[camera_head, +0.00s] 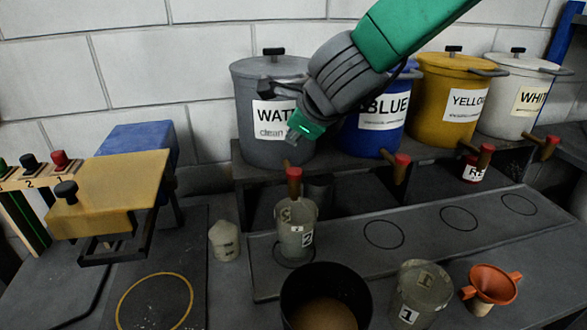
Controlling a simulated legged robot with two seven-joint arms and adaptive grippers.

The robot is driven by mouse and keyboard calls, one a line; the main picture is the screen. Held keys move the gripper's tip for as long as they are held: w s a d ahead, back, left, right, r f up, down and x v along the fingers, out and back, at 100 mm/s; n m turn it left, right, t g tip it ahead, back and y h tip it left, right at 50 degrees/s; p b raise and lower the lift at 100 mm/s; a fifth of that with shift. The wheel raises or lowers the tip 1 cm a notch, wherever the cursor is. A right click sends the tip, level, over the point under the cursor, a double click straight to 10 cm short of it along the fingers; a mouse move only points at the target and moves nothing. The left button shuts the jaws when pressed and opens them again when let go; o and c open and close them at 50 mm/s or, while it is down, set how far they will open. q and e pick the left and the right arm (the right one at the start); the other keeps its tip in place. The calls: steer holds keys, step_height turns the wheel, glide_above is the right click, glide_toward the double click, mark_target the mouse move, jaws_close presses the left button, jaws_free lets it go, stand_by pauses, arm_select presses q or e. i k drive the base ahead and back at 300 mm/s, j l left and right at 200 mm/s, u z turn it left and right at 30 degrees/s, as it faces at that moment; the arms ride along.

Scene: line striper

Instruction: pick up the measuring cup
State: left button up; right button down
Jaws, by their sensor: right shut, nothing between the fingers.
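A clear cup marked 2 (296,228) stands upright on the long grey plate, under the tap of the grey WATER pot. Another clear cup marked 1 (419,291) stands at the front, right of a black pot. A small pale cup-like piece (225,240) is left of cup 2. No label tells which of these is the measuring cup. My right gripper (301,130) comes in from the upper right and is in front of the WATER pot, above and apart from cup 2. It is shut and empty. My left gripper is out of view.
WATER (262,95), BLUE (374,125), YELLOW (455,95) and WHITE (515,95) pots stand on a raised shelf with red-tipped taps jutting forward. A black pot (325,300) and orange funnel (492,285) are in front. A yellow-topped machine (120,185) is at left.

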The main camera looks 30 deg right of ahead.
mark_target(296, 221)
steer(key=k, duration=1)
steer(key=j, duration=0.05)
